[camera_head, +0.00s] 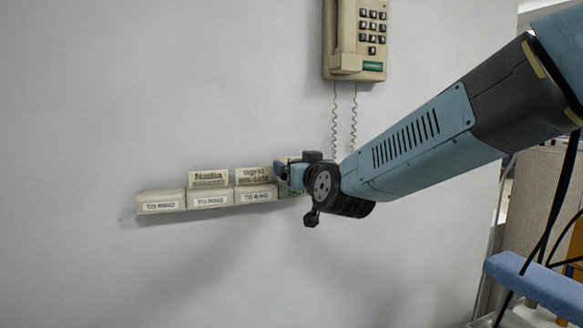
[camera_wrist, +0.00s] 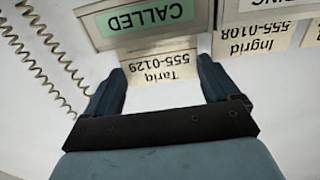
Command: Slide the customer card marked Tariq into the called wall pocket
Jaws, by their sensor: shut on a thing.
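The cream card marked Tariq (camera_wrist: 160,68) is upside down in the wrist view, between the two fingers of my gripper (camera_wrist: 156,76), which is shut on it by its side edges. The called pocket (camera_wrist: 97,33), with a green CALLED label, lies right against the card's far edge in that view. I cannot tell whether that edge is inside the pocket or just in front of it. In the head view my gripper (camera_head: 290,176) is at the right end of the pocket row and hides most of the card and the called pocket (camera_head: 296,193).
Several TO RING pockets (camera_head: 160,206) run left along the wall. Cards marked Nadia (camera_head: 208,178) and Ingrid (camera_head: 253,175) stand in two of them; Ingrid's (camera_wrist: 250,42) is beside the called pocket. A wall phone (camera_head: 355,40) hangs above, its coiled cord (camera_head: 353,120) close to my gripper.

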